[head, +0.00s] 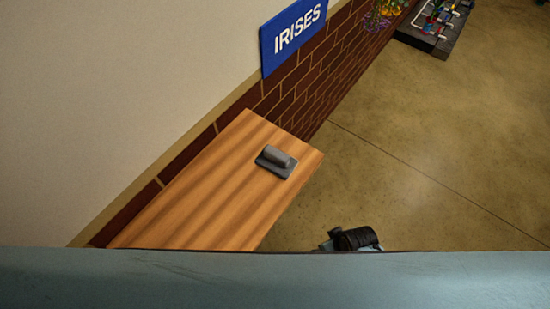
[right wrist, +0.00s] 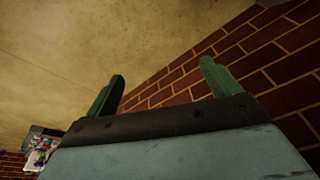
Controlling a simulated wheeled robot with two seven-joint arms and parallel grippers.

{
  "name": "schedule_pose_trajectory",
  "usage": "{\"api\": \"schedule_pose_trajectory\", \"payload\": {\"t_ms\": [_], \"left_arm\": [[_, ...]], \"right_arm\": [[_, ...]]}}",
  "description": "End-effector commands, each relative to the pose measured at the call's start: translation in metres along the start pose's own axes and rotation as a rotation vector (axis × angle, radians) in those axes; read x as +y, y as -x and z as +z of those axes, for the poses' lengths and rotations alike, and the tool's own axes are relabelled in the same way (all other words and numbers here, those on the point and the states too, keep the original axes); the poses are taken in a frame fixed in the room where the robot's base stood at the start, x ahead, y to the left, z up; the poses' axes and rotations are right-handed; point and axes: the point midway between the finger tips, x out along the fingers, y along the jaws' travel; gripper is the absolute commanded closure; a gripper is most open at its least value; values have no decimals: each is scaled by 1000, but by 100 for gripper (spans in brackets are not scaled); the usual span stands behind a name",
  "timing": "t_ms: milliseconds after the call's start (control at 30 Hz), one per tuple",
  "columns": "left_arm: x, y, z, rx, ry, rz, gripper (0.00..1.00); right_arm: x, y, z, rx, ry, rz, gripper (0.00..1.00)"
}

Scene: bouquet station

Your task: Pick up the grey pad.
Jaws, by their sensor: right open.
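The grey pad (head: 276,161) lies on the wooden table (head: 215,192), near its far right end. It has a flat base with a rounded grip on top. In the right wrist view my right gripper (right wrist: 160,84) is open, with its two green fingers wide apart and nothing between them. The pad does not show in that view. A dark part of my arm shows in the head view, right of the table and apart from the pad. My left gripper is not in view.
A blue IRISES sign (head: 292,34) hangs on the wall above a brick strip (head: 290,98) along the table's back edge. Flowers (head: 380,14) and a dark platform with items (head: 431,28) are at the far top right. The floor (head: 420,140) right of the table is clear.

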Motion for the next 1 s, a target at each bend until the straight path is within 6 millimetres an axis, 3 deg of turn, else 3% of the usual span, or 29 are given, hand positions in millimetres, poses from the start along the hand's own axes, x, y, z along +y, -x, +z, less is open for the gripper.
{"api": "schedule_pose_trajectory", "payload": {"t_ms": [33,100,200,333,633,1000], "left_arm": [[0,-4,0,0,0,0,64],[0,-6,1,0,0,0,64],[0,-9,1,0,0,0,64],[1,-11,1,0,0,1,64],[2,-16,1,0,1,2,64],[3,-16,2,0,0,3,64]], "right_arm": [[-4,21,-37,36,49,-17,11],[-12,52,-74,63,118,-46,11],[-25,96,-109,94,214,-79,11],[-39,142,-134,122,317,-108,11],[-66,223,-161,176,545,-147,11],[-101,246,-217,173,1051,-202,11]]}}
